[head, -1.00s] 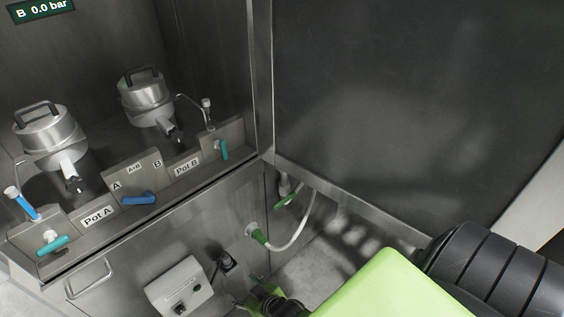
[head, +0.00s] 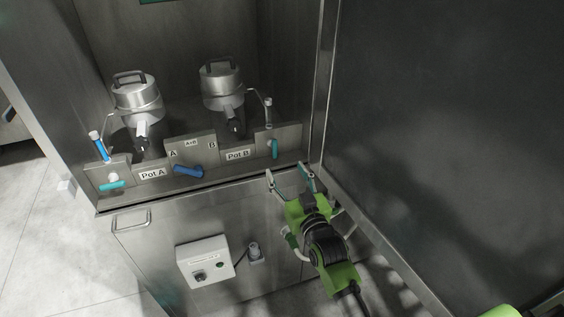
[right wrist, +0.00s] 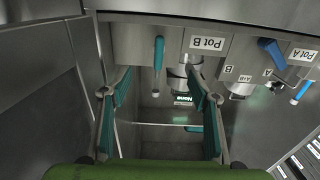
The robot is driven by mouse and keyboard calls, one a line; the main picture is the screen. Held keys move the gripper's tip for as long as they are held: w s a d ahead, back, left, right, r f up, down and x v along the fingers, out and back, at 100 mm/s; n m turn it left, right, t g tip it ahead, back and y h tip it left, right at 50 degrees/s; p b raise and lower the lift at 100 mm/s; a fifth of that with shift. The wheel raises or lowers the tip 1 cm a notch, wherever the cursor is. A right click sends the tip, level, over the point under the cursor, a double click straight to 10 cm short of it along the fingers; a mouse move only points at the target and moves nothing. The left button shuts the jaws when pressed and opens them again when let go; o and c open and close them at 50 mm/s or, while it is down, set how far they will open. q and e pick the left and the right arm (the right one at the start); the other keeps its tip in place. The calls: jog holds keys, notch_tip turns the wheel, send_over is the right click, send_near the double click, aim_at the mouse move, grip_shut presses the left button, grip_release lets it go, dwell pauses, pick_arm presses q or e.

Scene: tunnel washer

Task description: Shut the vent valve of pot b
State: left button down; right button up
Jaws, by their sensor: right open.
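The vent valve of pot B has a teal handle (head: 274,149) that hangs vertical on the steel panel right of the "Pot B" label. Pot B (head: 221,88) is a lidded steel pot behind it. My right gripper (head: 287,172) is open and empty, just in front of and below the handle, apart from it. In the right wrist view the teal handle (right wrist: 158,53) appears beyond the fingertips, between the two open fingers of the gripper (right wrist: 159,85). My left gripper is not in view.
Pot A (head: 136,97) stands to the left, with its own teal handle (head: 112,186) lying horizontal. A blue selector lever (head: 187,171) sits between the labels. A dark wall panel (head: 450,130) rises close on the right. A white control box (head: 205,262) is below.

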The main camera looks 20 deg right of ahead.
aim_at(276, 151)
jog(key=w+b, duration=0.3)
jog(key=w, duration=0.4)
jog(key=shift+w+f, duration=0.1)
jog(key=shift+w, duration=0.1)
jog(key=shift+w+b, duration=0.35)
jog(key=shift+w, duration=0.5)
jog(key=shift+c, duration=0.5)
grip_shut()
